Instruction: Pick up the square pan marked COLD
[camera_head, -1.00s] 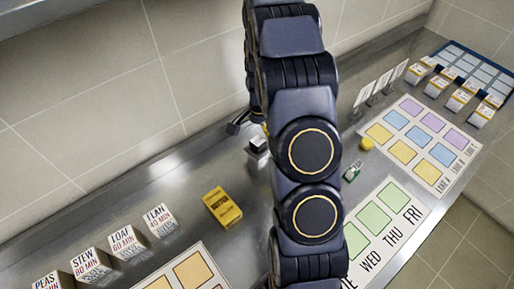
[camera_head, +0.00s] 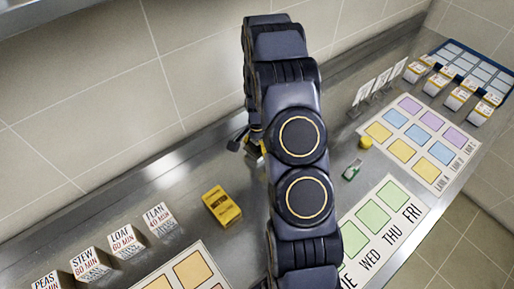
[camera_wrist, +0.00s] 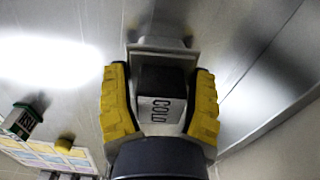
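The square pan marked COLD (camera_wrist: 160,108) shows in the wrist view as a pale, square-rimmed piece with a dark block-like middle and a white label. My gripper (camera_wrist: 161,100) has its two yellow fingers wide apart, one on each side of the pan. The fingers stand very close to its sides; I cannot see clear contact or a squeeze. In the head view my gripper (camera_head: 252,148) is partly hidden behind my arm, near the back wall, and the pan is not clearly visible there.
A yellow box (camera_head: 222,206) lies left of my arm on the metal counter. Labelled blocks (camera_head: 122,240) stand at the front left. A small green item (camera_head: 352,170) and a yellow knob (camera_head: 366,143) lie to the right, near a card of coloured squares (camera_head: 412,143). The tiled wall (camera_head: 90,90) is close behind.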

